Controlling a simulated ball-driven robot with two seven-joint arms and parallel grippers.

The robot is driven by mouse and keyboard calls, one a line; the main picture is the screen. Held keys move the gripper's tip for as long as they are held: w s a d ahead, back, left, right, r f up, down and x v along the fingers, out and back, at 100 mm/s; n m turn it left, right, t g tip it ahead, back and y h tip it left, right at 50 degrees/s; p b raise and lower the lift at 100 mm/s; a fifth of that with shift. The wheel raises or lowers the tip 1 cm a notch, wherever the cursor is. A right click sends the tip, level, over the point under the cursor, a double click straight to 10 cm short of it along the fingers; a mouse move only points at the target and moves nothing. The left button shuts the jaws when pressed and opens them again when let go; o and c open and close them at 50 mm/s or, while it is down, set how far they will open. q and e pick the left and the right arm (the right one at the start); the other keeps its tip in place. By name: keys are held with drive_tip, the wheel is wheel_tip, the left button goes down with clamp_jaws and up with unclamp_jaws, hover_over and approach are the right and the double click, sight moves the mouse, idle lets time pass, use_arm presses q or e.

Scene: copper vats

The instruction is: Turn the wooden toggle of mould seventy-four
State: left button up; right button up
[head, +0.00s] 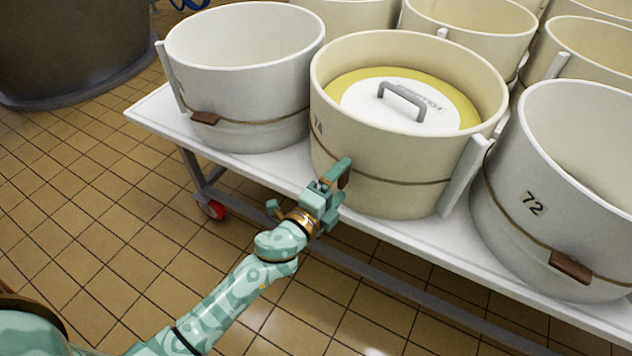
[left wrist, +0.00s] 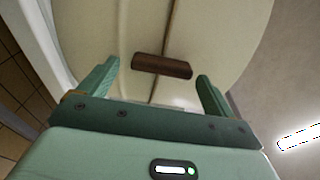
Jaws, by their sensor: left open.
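Mould seventy-four (head: 400,190) is a cream round mould with a cord around it and its number on the side. A white lid with a grey handle (head: 402,100) lies inside it on a yellow layer. Its wooden toggle (left wrist: 162,66) is a brown block on the cord. In the left wrist view the toggle lies between and just beyond the fingertips, slightly tilted, with gaps to both. My left gripper (head: 336,177) is open at the mould's front wall and hides most of the toggle in the head view. It also shows in the left wrist view (left wrist: 158,72). My right gripper is not in view.
A white wheeled table (head: 255,172) bears several moulds. An empty mould (head: 245,80) stands left, with its own toggle (head: 205,118). Mould seventy-two (head: 560,200) stands right. A large vat (head: 75,45) is at the back left. Tiled floor at left is free.

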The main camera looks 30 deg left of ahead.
use_arm(q)
drive_tip(key=s+a, duration=0.2)
drive_tip(key=s, duration=1.3)
drive_tip(key=shift+a, duration=0.3)
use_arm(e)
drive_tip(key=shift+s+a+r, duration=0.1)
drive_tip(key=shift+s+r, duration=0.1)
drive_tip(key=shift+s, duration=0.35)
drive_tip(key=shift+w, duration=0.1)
